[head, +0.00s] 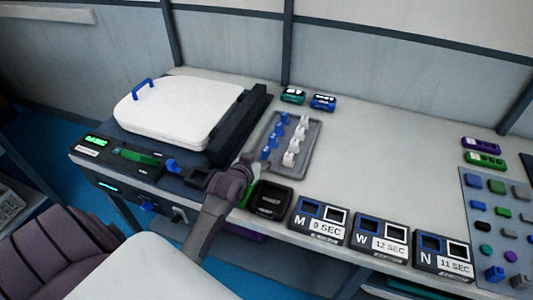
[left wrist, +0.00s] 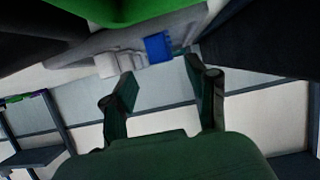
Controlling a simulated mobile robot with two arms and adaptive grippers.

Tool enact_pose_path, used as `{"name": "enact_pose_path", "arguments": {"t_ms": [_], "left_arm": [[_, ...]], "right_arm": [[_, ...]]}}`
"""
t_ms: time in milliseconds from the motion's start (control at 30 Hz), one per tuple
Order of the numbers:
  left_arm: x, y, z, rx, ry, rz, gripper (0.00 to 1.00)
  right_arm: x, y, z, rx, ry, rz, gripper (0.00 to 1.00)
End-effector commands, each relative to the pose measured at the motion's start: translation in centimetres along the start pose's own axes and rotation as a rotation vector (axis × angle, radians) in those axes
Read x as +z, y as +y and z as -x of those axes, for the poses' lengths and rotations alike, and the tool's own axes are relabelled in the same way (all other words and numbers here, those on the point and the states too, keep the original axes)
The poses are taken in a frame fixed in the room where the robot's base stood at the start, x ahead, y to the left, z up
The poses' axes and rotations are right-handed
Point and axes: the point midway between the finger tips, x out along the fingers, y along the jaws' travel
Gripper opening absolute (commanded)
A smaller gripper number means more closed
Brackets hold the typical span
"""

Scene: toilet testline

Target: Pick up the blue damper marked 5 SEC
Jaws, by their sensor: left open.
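Several blue dampers (head: 272,141) stand in a row on the left side of a grey tray (head: 313,140), beside a row of white dampers (head: 293,146). I cannot read a 5 SEC mark on any of them. My left gripper (head: 256,163) is at the near left end of the tray and partly hides it. In the left wrist view its two fingers (left wrist: 165,92) are apart with nothing between them. A blue damper (left wrist: 158,47) and a white one (left wrist: 120,64) show beyond the fingertips. My right gripper is not in view.
A white toilet seat (head: 185,108) on a dark test fixture stands left of the tray. A black box (head: 271,200) sits near my gripper. Boxes labelled 9 SEC (head: 320,217), 12 SEC (head: 381,237) and 11 SEC (head: 443,256) line the front edge.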

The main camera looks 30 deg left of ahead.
Motion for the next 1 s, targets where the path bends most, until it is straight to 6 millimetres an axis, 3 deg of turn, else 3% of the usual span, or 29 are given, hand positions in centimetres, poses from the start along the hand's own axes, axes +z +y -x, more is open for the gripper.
{"name": "enact_pose_path", "arguments": {"t_ms": [167,400,667,1000], "left_arm": [[-0.1,0.0,-2.2,0.0,0.001,-0.001,0.58],[0.0,0.0,-5.3,0.0,0.0,0.0,0.58],[0.0,0.0,-5.5,0.0,0.0,-0.001,0.58],[0.0,0.0,-5.5,0.0,0.0,-0.001,0.03]], "right_arm": [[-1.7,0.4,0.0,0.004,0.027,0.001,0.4],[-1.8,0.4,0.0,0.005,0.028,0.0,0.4],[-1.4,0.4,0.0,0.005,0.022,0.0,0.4],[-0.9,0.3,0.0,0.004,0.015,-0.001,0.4]]}}
